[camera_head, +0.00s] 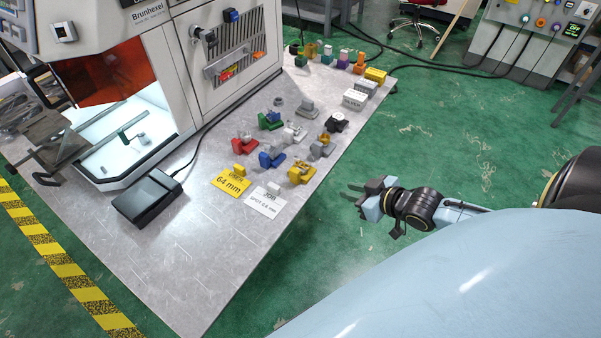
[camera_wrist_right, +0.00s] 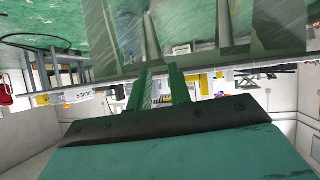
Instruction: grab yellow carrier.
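A yellow carrier (camera_head: 301,172) sits near the right edge of the grey table, at the front of a cluster of coloured carriers. My right gripper (camera_head: 358,195) is beyond the table's right edge, over the green floor, apart from the carrier. Its two fingers are spread with nothing between them; they also show in the right wrist view (camera_wrist_right: 158,88), with a gap between them. The yellow carrier cannot be clearly made out in the wrist view. My left gripper is not in view.
Red (camera_head: 243,145), green (camera_head: 270,121) and blue (camera_head: 270,159) carriers stand close by. A yellow 64 mm card (camera_head: 231,183) and a white card (camera_head: 265,201) lie in front. A machine (camera_head: 225,75) stands behind; a black box (camera_head: 147,200) is at left. The front table surface is clear.

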